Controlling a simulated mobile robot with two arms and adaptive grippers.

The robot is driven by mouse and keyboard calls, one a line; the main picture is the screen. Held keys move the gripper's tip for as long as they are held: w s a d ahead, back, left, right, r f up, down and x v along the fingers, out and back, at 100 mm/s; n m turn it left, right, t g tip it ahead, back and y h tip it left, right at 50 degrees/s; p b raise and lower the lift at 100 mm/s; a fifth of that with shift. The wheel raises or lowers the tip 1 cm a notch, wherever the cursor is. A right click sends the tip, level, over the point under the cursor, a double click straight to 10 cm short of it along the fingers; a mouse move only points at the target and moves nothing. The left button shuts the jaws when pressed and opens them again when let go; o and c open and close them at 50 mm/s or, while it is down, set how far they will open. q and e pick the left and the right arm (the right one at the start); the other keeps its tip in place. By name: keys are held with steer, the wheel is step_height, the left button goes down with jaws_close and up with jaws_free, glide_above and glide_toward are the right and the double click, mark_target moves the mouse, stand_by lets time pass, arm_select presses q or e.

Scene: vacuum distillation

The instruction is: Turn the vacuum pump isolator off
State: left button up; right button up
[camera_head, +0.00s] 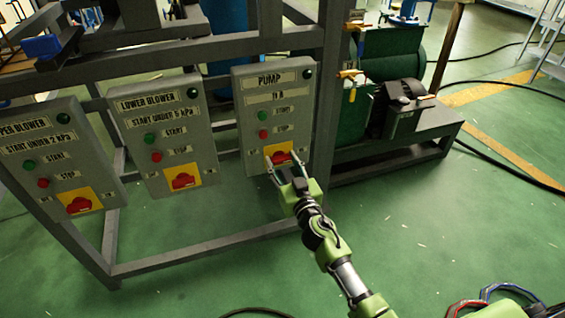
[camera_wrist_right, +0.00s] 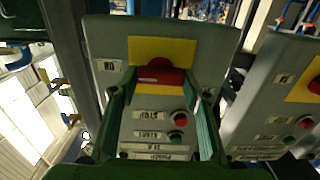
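The pump panel (camera_head: 273,111) is a grey box on the frame, with a green and a red button. Its isolator is a red rotary knob (camera_head: 280,158) on a yellow plate low on the box. In the right wrist view the panel appears upside down, and the red isolator knob (camera_wrist_right: 158,73) lies crosswise on its yellow plate. My right gripper (camera_head: 283,157) is at the isolator, its fingers apart, one on each side of the knob. The wrist view shows a gap between knob and fingers (camera_wrist_right: 160,88); contact cannot be told. My left gripper is out of view.
The lower blower panel (camera_head: 162,132) and upper blower panel (camera_head: 58,160) stand to the left, with similar red isolators. Grey frame bars surround the panels. A green pump machine (camera_head: 392,55) stands on a base at the right. The green floor in front is mostly clear.

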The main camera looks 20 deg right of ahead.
steer(key=shift+n, duration=0.3)
steer(key=n, duration=0.4)
steer(key=shift+a, duration=0.1)
steer(key=n+b, duration=0.1)
steer(key=n, duration=0.4)
steer(key=shift+f, duration=0.15)
steer(key=n, duration=0.4)
steer(key=shift+a, duration=0.1)
steer(key=shift+f+n, duration=0.15)
steer(key=shift+n, duration=1.95)
steer(key=o, duration=1.1)
